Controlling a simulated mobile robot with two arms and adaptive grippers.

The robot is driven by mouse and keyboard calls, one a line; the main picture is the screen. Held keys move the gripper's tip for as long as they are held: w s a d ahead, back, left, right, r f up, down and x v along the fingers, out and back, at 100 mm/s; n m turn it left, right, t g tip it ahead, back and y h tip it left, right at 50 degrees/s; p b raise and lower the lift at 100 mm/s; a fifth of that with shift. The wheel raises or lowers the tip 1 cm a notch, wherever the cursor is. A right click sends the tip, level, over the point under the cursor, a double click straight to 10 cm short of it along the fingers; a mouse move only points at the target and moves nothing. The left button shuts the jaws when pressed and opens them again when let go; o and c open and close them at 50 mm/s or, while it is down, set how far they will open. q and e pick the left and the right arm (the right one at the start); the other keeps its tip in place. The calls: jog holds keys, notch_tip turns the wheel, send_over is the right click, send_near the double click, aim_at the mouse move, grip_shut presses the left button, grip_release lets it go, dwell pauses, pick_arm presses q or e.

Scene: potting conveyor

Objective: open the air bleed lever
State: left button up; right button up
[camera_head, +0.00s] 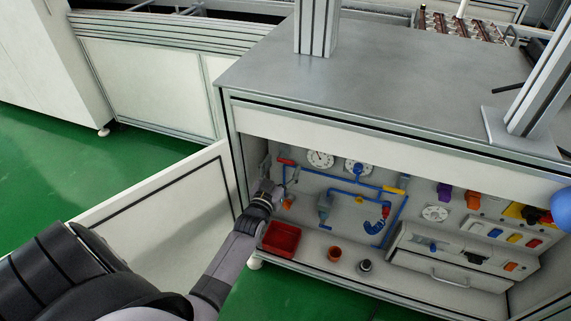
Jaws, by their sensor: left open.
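Several small levers sit on the pipe panel (335,187) inside the open cabinet. A red lever (286,161) is at the upper left, a yellow lever (394,190) is on the blue pipe at the right, and a small orange part (288,203) is low on the left. I cannot tell from labels which one is the air bleed lever. My left gripper (270,178) is open at the left end of the panel, just below and left of the red lever. Its fingertips are small, and contact cannot be told. My right gripper is not in view.
A drawer unit (450,262) fills the right side. The grey tabletop (400,85) overhangs the panel.

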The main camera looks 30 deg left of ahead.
aim_at(285, 162)
pick_arm(q)
jog(key=shift+x, duration=1.65)
jog(key=c, duration=1.2)
